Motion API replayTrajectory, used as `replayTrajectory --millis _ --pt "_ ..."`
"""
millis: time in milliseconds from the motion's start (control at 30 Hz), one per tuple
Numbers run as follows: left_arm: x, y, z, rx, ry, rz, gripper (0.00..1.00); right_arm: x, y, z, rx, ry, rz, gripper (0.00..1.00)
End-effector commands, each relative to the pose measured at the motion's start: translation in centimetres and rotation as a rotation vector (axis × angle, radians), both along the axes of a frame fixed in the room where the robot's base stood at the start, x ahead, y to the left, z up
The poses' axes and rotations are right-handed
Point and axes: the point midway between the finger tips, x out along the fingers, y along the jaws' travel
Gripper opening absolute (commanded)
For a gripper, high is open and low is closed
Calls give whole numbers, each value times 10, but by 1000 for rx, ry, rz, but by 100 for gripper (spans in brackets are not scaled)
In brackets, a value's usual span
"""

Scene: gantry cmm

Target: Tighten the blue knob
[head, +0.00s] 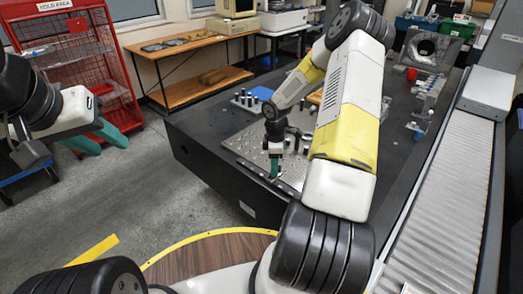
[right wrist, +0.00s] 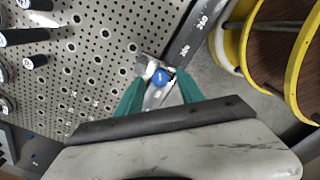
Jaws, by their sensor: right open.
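The blue knob (right wrist: 160,78) shows in the right wrist view, on a small metal fixture (right wrist: 152,68) at the edge of the perforated plate. My right gripper (right wrist: 160,91) is open, with one teal finger on either side of the knob. I cannot tell whether the fingers touch it. In the head view my right gripper (head: 274,168) points down at the plate's near edge, and I cannot make out the knob there. My left gripper (head: 106,144) is open and empty, over the floor at the left, away from the plate.
The perforated plate (head: 240,146) lies on a dark granite table (head: 200,128) and carries several dark posts (right wrist: 24,37). A ruler-like strip (right wrist: 194,38) runs beside the knob. A roller conveyor (head: 445,200) is at the right, a red cage (head: 85,60) at the left.

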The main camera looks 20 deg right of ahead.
Motion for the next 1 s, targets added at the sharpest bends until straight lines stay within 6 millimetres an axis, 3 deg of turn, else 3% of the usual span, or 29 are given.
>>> replayTrajectory --millis 167,500,1000 --pt "0 0 0 0 0 0 38 1 -1 15 -1 -3 0 45" --pt "0 0 0 0 0 0 38 1 -1 69 -2 -3 -1 45" --pt "0 0 0 0 0 0 38 0 0 81 -4 -3 -5 45"
